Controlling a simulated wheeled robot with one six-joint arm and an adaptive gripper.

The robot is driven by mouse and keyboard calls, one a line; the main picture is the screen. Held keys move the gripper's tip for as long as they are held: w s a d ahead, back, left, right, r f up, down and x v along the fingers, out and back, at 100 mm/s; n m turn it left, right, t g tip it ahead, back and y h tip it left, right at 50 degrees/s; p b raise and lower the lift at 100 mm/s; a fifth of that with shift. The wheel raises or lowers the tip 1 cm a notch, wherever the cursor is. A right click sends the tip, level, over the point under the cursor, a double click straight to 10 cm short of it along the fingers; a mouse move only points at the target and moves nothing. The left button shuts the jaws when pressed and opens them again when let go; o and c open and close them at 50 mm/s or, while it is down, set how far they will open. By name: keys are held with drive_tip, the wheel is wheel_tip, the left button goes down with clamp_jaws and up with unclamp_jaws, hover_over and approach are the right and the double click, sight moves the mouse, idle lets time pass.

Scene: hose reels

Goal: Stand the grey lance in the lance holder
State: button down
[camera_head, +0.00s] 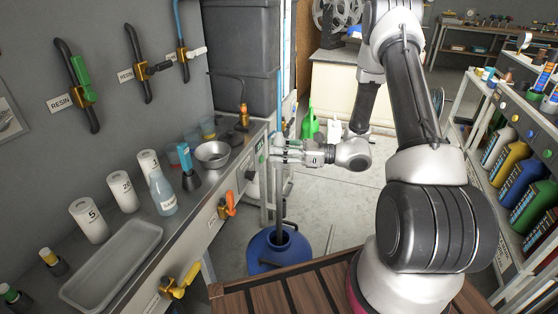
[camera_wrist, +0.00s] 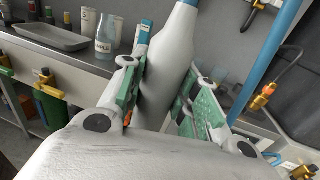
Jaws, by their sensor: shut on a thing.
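My gripper (camera_head: 280,152) is shut on the grey lance (camera_head: 281,195). The lance is upright, with a blue hose (camera_head: 279,100) rising above it. Below my gripper its grey tube runs down to the dark mouth of a blue drum (camera_head: 265,256); its lower end is hidden there. In the wrist view the lance's thick, tapering grey body (camera_wrist: 171,65) lies between the green-padded fingers (camera_wrist: 160,100), with blue at its top. I cannot tell for certain which thing is the lance holder.
A bench with a grey tray (camera_head: 115,262), white cylinders, a flask (camera_head: 162,192) and a metal bowl (camera_head: 212,154) runs along the left. Orange and yellow valves (camera_head: 228,204) stick out from its front. A shelf of bottles (camera_head: 520,180) stands at right. Floor behind the drum is clear.

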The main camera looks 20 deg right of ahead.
sight(279, 131)
wheel_tip(279, 131, up, 13)
drive_tip(key=shift+r, duration=0.1)
idle(0.7)
drive_tip(key=w+d+f+m+t+h, duration=0.3)
drive_tip(key=w+f, duration=0.4)
drive_tip(key=w, duration=0.6)
drive_tip(key=w+d+f+m+t+h, duration=0.4)
drive_tip(key=w+d+f+m+h, duration=0.1)
drive_tip(key=w, duration=0.9)
drive_tip(key=w+d+f+m+t+h, duration=0.3)
drive_tip(key=w+d+f+h, duration=0.3)
drive_tip(key=w+f, duration=0.4)
drive_tip(key=w+m, duration=0.1)
drive_tip(key=w, duration=0.3)
drive_tip(key=shift+w+d+t+h, duration=0.15)
drive_tip(key=shift+d+t+h, duration=0.15)
drive_tip(key=shift+d, duration=0.1)
drive_tip(key=shift+f, duration=0.1)
wheel_tip(279, 131, down, 16)
drive_tip(key=shift+f, duration=0.25)
